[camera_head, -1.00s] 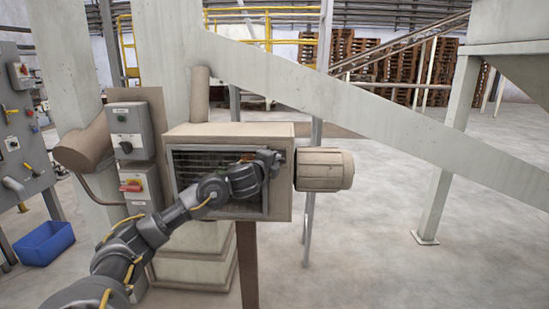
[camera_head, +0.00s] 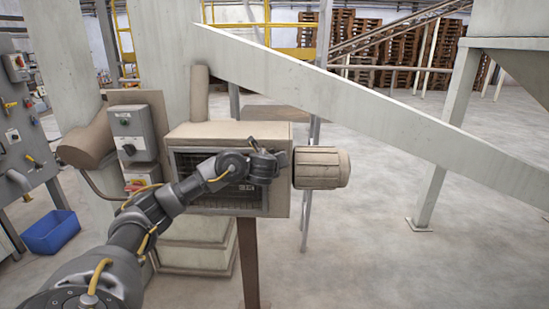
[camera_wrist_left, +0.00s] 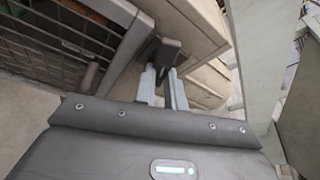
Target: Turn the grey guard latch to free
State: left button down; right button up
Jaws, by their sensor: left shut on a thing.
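The beige bagger housing (camera_head: 225,131) stands in the middle of the head view, with a dark mesh guard (camera_head: 182,163) on its front. The mesh guard (camera_wrist_left: 50,48) also shows at the upper left of the left wrist view. My left gripper (camera_head: 282,158) is at the right edge of the housing front. In the left wrist view its two pale fingers (camera_wrist_left: 164,80) are shut on the dark grey guard latch (camera_wrist_left: 166,50), near the guard frame's edge. In the head view my gripper and wrist hide the latch. My right gripper is not in view.
A beige ribbed motor (camera_head: 320,168) sticks out right of the housing, close to my left gripper. Grey switch boxes (camera_head: 134,133) stand to its left. A pale sloping beam (camera_head: 370,98) crosses behind. A blue bin (camera_head: 50,231) sits on the floor at left.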

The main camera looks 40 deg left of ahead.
pick_arm(q)
jog(key=shift+w+d+m+g+y+p, duration=0.15)
jog(key=shift+m+g+y+p, duration=0.65)
jog(key=shift+m, duration=0.8)
jog(key=shift+f, duration=0.1)
jog(key=c, duration=1.5)
grip_release()
jog(key=shift+o, duration=0.2)
